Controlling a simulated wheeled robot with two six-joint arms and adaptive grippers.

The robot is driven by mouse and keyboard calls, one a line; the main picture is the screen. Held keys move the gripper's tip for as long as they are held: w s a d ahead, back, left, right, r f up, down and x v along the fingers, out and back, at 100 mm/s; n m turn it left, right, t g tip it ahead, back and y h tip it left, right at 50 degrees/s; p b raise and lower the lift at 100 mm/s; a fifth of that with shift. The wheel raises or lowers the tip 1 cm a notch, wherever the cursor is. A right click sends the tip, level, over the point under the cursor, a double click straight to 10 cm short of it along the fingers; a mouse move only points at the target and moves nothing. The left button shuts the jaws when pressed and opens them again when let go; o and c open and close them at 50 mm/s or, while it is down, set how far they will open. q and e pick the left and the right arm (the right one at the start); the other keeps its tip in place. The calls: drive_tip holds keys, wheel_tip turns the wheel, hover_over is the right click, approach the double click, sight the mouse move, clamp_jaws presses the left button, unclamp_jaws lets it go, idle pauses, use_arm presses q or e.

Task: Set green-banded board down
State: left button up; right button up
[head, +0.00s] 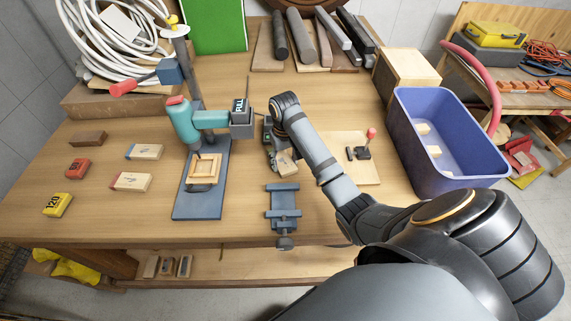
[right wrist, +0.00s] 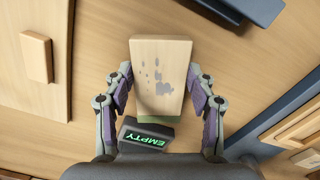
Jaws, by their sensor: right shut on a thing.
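The green-banded board (right wrist: 160,75) is a pale wooden piece with grey specks and a green edge at its palm end. My right gripper (right wrist: 160,92) has one finger on each side of it and is shut on it. In the head view the board (head: 287,163) shows at the gripper (head: 281,155), low over the workbench or on it; I cannot tell if it touches. The gripper hides part of it. A dark box with a lit green EMPTY sign (right wrist: 146,136) shows beside the board near my palm. My left gripper is not in view.
A teal drill press (head: 195,122) on a blue base stands left of the gripper. A blue vise (head: 284,205) is in front. A pale board with a dark clamp (head: 358,153) and a blue bin (head: 455,170) are right. Bare workbench (head: 110,215) shows at front left.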

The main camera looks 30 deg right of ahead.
drive_tip(key=shift+s+a+r, duration=0.15)
drive_tip(key=shift+s+a, duration=0.05)
drive_tip(key=shift+s, duration=0.05)
drive_tip(key=o, duration=0.9)
drive_tip(key=shift+f, duration=0.2)
drive_tip(key=o, duration=0.4)
drive_tip(key=shift+w+d, duration=0.1)
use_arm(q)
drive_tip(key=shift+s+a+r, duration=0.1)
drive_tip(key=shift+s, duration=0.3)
use_arm(e)
drive_tip(key=shift+r, duration=0.1)
